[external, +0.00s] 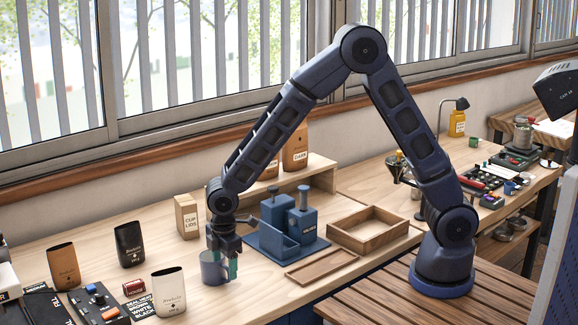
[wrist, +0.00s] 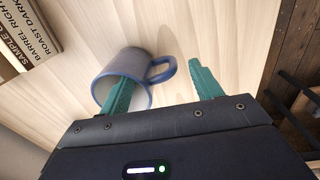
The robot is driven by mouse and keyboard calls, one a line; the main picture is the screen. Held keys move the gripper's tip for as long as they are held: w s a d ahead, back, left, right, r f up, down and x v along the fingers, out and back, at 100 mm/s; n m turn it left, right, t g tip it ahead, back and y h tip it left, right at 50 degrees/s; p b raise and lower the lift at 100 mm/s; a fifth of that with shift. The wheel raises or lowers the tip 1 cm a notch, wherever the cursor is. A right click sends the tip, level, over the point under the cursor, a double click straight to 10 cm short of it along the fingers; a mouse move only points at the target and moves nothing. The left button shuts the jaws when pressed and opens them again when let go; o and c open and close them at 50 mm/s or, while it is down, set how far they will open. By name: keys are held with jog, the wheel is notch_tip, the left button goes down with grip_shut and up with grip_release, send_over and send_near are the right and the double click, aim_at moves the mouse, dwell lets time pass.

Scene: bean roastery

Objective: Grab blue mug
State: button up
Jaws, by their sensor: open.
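The blue mug (external: 212,270) stands upright on the wooden bench at the front left, right below my gripper (external: 230,267). In the wrist view the mug (wrist: 108,66) has a darker blue rim, and its handle points right. My gripper (wrist: 163,76) is open with teal fingers. The left finger overlaps the mug's opening and seems to reach into it. The right finger is outside, past the handle, so the handle and near wall lie between the fingers. I cannot tell whether either finger touches the mug.
A cup-lids carton (external: 187,216) stands behind.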

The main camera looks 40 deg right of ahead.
notch_tip(320, 180, down, 4)
jog(key=shift+d+f, duration=0.15)
jog(key=shift+f, duration=0.05)
jog(key=shift+c, duration=0.4)
jog(key=shift+w, duration=0.1)
jog(key=c, duration=1.3)
jog(key=shift+o, duration=0.2)
jog(key=shift+r, duration=0.15)
